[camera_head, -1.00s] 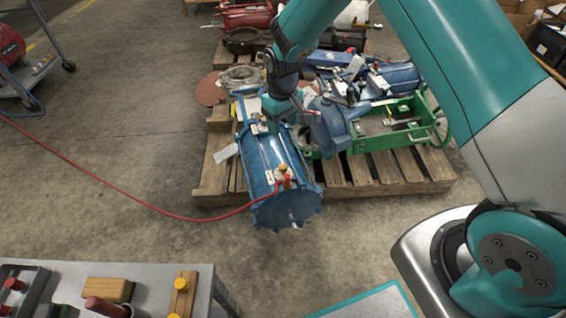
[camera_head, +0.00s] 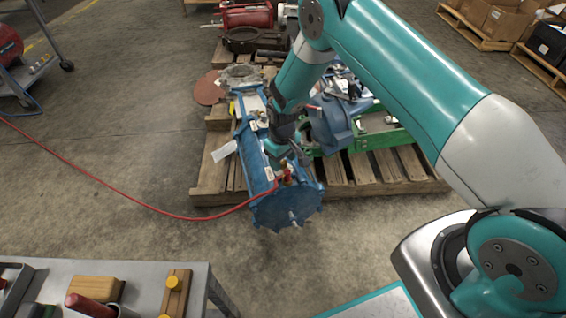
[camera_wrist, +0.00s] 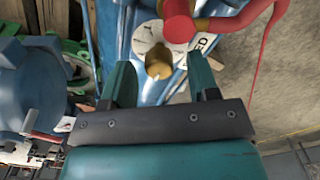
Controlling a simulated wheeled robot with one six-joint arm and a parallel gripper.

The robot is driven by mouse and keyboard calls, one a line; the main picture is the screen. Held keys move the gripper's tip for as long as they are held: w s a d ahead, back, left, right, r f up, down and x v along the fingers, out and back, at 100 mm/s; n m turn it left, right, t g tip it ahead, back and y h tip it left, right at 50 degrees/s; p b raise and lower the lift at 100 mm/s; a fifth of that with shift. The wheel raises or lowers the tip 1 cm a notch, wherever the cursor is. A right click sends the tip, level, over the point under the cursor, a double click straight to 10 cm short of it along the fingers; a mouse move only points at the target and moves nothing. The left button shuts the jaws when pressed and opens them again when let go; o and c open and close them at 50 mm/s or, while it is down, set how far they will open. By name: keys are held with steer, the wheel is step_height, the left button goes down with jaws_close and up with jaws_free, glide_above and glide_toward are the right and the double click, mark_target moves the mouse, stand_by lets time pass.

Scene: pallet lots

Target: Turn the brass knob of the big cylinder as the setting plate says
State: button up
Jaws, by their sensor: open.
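The big blue cylinder (camera_head: 262,185) lies on the pallet, its ribbed end cap toward me. My gripper (camera_wrist: 160,66) is open over its upper side; it also shows in the head view (camera_head: 279,158). The brass knob (camera_wrist: 158,62) appears between the two teal fingers in the wrist view, with a gap on each side. A round white dial plate (camera_wrist: 148,34) with dark marks sits behind the knob. A white label (camera_wrist: 203,42) beside it is partly hidden by the red fitting, and only "ED" reads. I cannot tell which plate gives the setting.
A red fitting (camera_wrist: 179,22) stands close beyond the knob, with a red hose (camera_head: 150,207) running left across the floor. A blue part (camera_head: 330,128) and green frame (camera_head: 385,137) share the wooden pallet (camera_head: 210,178). A grey bench (camera_head: 150,275) stands front left.

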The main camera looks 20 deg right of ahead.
steer(key=shift+f, duration=0.35)
steer(key=c, duration=0.9)
steer(key=m+p, duration=0.1)
steer(key=m, duration=0.3)
steer(key=shift+m+h+p, duration=0.3)
steer(key=shift+m+p, duration=0.1)
steer(key=shift+m, duration=2.1)
